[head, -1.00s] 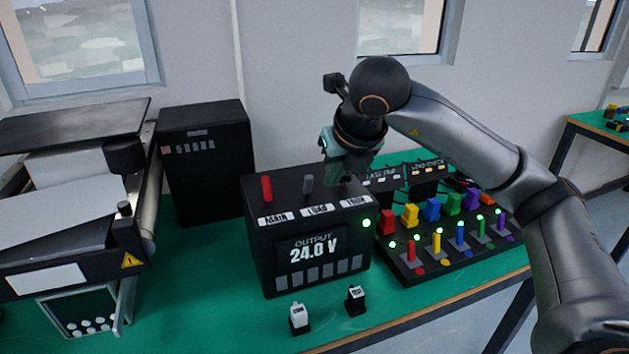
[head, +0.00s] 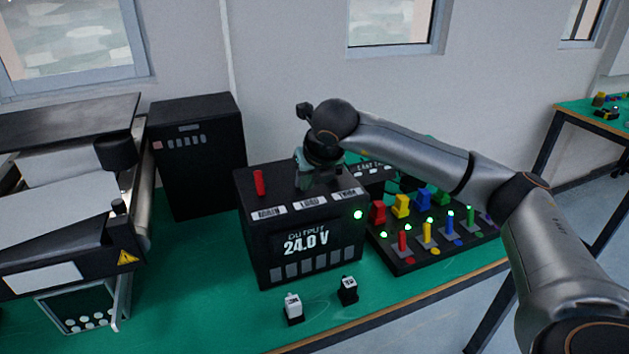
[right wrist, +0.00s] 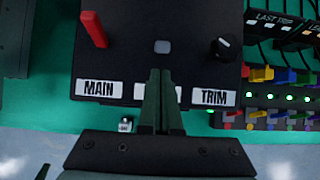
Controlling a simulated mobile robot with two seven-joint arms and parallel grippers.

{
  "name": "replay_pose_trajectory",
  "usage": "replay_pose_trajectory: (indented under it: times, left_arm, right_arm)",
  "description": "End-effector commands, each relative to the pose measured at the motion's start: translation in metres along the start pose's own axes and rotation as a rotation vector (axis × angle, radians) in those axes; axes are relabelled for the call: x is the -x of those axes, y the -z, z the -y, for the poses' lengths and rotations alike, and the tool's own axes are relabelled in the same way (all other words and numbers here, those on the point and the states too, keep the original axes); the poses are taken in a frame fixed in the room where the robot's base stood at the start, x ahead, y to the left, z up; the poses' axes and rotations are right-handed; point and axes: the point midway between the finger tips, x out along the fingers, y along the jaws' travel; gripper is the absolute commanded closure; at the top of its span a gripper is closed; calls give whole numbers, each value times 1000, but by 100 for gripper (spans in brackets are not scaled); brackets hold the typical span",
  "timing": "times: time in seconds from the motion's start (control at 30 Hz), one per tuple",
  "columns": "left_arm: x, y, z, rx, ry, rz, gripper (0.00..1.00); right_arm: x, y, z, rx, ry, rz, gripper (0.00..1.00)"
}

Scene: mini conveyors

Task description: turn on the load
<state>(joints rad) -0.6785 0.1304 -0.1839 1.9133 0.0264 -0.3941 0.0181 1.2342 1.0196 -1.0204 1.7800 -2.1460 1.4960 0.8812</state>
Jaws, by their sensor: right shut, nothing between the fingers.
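The black power supply box (head: 255,222) stands on the green table, with a display reading 24.0 V and a lit green lamp. The red MAIN lever (head: 259,183) stands up at its left and also shows in the right wrist view (right wrist: 93,29). The grey LOAD lever (right wrist: 162,46) shows end-on in the right wrist view; in the head view it is hidden by my gripper. My right gripper (head: 305,184) is shut and empty over the box top. Its fingertips (right wrist: 160,72) lie just below the lever in the wrist picture; contact cannot be told. My left gripper is out of view.
The TRIM knob (right wrist: 222,47) is right of the LOAD lever. A black panel (head: 408,262) with several coloured levers and lit lamps stands close at the right. Two small switch blocks, white (head: 293,307) and black (head: 347,290), lie in front. A black cabinet (head: 200,185) stands behind left.

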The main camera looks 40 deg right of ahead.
Motion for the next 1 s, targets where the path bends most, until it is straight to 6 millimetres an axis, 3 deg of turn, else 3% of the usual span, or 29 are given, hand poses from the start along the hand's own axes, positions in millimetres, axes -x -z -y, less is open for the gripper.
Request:
replay_pose_trajectory:
  times: [0.2, 1.0]
  left_arm:
    - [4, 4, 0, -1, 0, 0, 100]
    - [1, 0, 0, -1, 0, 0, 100]
  right_arm:
    - [-3, -12, 0, 0, 0, -1, 100]
    - [-2, -17, 0, 1, 0, 0, 100]
